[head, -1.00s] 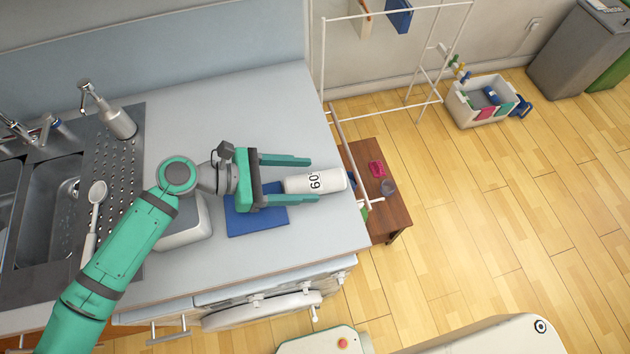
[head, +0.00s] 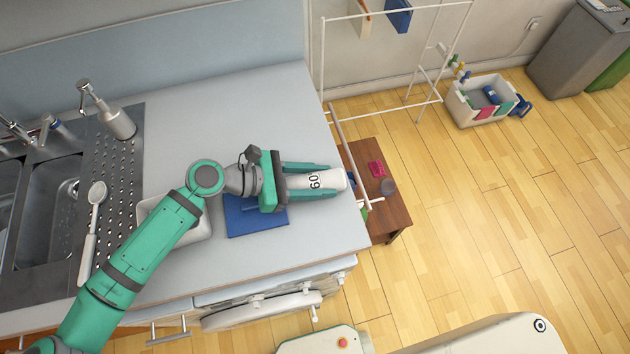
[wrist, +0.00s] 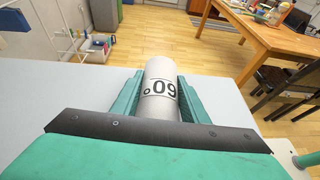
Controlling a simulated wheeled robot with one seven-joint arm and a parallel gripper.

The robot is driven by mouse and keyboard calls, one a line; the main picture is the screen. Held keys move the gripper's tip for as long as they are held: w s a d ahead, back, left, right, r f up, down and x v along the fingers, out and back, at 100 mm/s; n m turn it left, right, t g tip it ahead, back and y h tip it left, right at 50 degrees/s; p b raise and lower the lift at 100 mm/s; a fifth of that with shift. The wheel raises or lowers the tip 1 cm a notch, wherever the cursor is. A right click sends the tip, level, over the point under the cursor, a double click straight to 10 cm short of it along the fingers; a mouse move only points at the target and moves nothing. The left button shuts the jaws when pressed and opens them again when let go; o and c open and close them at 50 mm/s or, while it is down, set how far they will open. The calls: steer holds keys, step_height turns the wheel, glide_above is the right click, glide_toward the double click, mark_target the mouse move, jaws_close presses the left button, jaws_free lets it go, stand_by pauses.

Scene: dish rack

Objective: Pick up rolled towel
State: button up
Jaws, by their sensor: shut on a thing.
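The rolled towel (head: 327,181) is a white cylinder with dark "60°" lettering, lying at the right end of the light counter (head: 290,110). My gripper (head: 325,181) is shut on it, with one teal finger along each long side. In the wrist view the towel (wrist: 159,92) lies lengthwise between the two fingers, its near end hidden behind my gripper's dark bar. The head view does not clearly show any gap between the towel and the counter.
A white drying rack (head: 322,60) and a small wooden table (head: 395,212) stand just beyond the counter's right edge.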

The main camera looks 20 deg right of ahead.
steer(key=shift+r, duration=0.15)
step_height(320, 180, up, 28)
stand_by(0.5)
steer(key=shift+f, duration=0.2)
